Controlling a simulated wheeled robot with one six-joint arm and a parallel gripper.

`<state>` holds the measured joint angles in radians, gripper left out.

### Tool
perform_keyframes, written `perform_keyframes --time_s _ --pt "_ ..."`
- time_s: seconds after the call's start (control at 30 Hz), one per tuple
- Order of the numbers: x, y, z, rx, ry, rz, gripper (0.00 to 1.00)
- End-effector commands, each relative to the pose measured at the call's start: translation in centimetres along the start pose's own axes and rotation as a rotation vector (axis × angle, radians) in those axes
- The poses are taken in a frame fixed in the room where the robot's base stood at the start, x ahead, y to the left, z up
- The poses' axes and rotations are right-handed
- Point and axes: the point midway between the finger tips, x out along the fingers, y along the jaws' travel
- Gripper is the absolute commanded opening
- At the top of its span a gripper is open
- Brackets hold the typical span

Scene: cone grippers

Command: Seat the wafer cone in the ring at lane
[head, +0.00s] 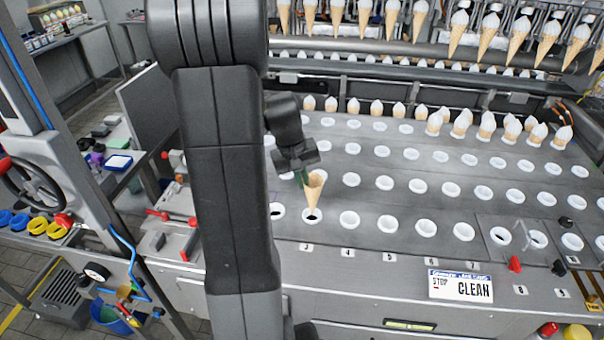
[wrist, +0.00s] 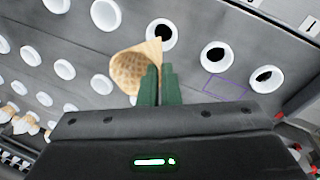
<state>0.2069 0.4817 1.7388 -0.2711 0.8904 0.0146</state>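The tan wafer cone (head: 315,189) is empty, mouth up and a little tilted, with its tip just above or in the white ring (head: 312,216) over the label 3; I cannot tell whether the tip has entered. In the wrist view the cone (wrist: 131,70) shows its open mouth, beside a white ring with a dark hole (wrist: 160,35). My gripper (head: 302,178) reaches the cone from the left and behind. Its green fingers (wrist: 159,84) are close together against the cone's wall and appear shut on it. The gripped part of the wall is hidden.
Rows of white rings (head: 387,224) fill the grey plate. Filled cones (head: 460,125) stand at the back right, and more hang above. A clear cover (head: 520,240) with red and black knobs lies at right. A STOP CLEAN sign (head: 460,287) is at the front edge.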

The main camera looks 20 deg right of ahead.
Motion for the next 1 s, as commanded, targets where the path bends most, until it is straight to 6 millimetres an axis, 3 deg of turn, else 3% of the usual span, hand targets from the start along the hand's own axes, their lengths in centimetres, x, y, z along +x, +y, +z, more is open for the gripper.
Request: perform_keyframes --time_s 1.0 --pt "8.0 -1.7 0.1 0.000 0.000 0.000 0.00"
